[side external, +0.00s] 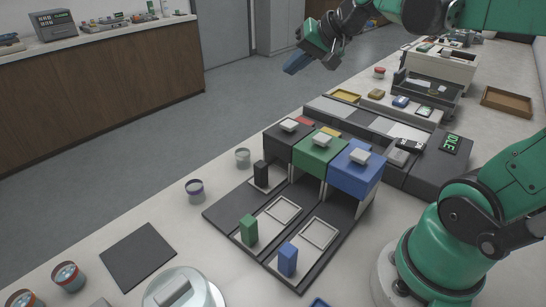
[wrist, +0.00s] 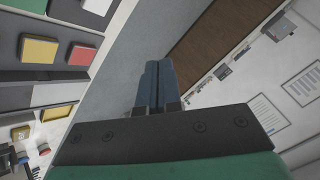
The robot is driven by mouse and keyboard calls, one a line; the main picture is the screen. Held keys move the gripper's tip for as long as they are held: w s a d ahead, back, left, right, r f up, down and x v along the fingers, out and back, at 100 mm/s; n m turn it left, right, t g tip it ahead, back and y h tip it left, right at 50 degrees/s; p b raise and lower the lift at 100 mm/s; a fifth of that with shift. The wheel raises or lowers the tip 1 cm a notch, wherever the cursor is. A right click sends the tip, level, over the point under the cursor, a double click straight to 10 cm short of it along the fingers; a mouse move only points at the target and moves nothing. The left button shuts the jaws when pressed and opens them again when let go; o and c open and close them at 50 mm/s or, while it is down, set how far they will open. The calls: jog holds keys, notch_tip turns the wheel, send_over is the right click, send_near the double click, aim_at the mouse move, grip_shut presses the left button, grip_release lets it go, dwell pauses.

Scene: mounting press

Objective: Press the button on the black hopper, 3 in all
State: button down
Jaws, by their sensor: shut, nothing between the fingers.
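The black hopper (side external: 283,143) stands at the left end of a row of three hoppers on a dark base. Its pale button (side external: 289,125) sits on top. My gripper (side external: 291,66) is raised in the air, above and beyond the hopper row, well apart from the button. Its blue fingers are together and empty, and they also show in the wrist view (wrist: 157,88). A small black block (side external: 261,174) stands upright in front of the black hopper.
The green hopper (side external: 313,158) and blue hopper (side external: 350,177) stand to the right, each with a pale button. A green block (side external: 249,229) and blue block (side external: 288,260) stand in front. A dark unit (side external: 440,164) displays "IDLE". A cup (side external: 243,157) stands left of the base.

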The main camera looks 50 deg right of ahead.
aim_at(292, 125)
dwell(0.3)
jog(key=shift+f, duration=4.45)
jog(key=shift+f, duration=0.1)
jog(key=shift+f, duration=0.3)
jog(key=shift+f, duration=0.45)
jog(key=shift+r, duration=0.9)
jog(key=shift+r, duration=0.1)
jog(key=shift+r, duration=2.4)
